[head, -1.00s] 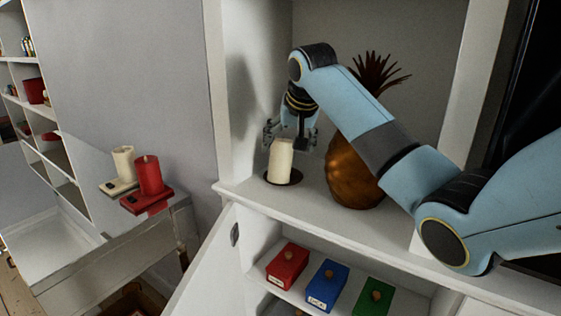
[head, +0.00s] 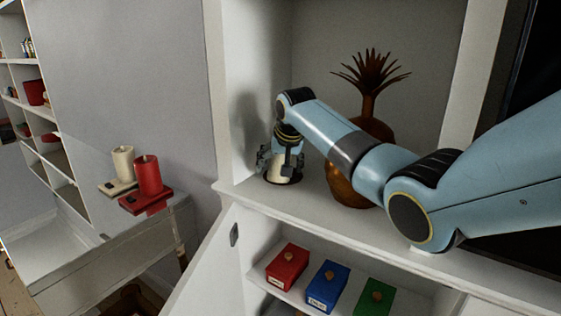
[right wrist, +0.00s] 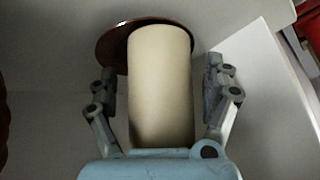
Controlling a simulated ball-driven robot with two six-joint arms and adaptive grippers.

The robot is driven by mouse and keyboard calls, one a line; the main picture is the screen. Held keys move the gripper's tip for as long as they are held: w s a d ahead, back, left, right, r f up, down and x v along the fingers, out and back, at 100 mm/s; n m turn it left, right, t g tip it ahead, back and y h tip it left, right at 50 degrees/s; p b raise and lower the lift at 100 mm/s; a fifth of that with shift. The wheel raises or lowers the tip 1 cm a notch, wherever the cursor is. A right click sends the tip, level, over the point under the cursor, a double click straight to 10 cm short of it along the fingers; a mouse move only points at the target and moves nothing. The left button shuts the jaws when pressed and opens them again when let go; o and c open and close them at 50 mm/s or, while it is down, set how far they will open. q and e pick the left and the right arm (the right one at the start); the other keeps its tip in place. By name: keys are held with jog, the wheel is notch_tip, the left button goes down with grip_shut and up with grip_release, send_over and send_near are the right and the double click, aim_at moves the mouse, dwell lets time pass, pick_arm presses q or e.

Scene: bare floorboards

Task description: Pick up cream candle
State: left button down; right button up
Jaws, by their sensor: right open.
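The cream candle (head: 279,176) stands on a dark round plate (head: 267,180) on the white shelf, in the left corner of the niche. In the right wrist view the candle (right wrist: 161,85) is a plain cream cylinder, with part of the brown plate (right wrist: 117,47) behind it. My right gripper (head: 281,166) is lowered over the candle and hides its upper part in the head view. Its fingers (right wrist: 160,85) are open, one on each side of the candle, with a gap on both sides. My left gripper is not in view.
A brown pineapple-shaped ornament (head: 344,184) stands to the right, close behind my right arm. The niche's left wall (head: 250,100) is near the gripper. Red (head: 287,267), blue (head: 327,286) and green (head: 375,298) boxes sit on the shelf below. Another cream candle (head: 123,163) and a red candle (head: 149,176) stand at left.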

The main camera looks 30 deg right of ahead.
jog(key=shift+c, duration=0.3)
jog(key=c, duration=1.6)
notch_tip(320, 180, up, 8)
jog(key=shift+r, duration=0.25)
jog(key=shift+w+d+r+n+t+h+b, duration=0.3)
jog(key=shift+d+r+n+t+h+b, duration=0.1)
jog(key=shift+d+n+t+h, duration=0.25)
jog(key=shift+w+d+n+t, duration=0.1)
jog(key=shift+n+t, duration=0.15)
notch_tip(320, 180, down, 10)
jog(key=shift+r, duration=0.2)
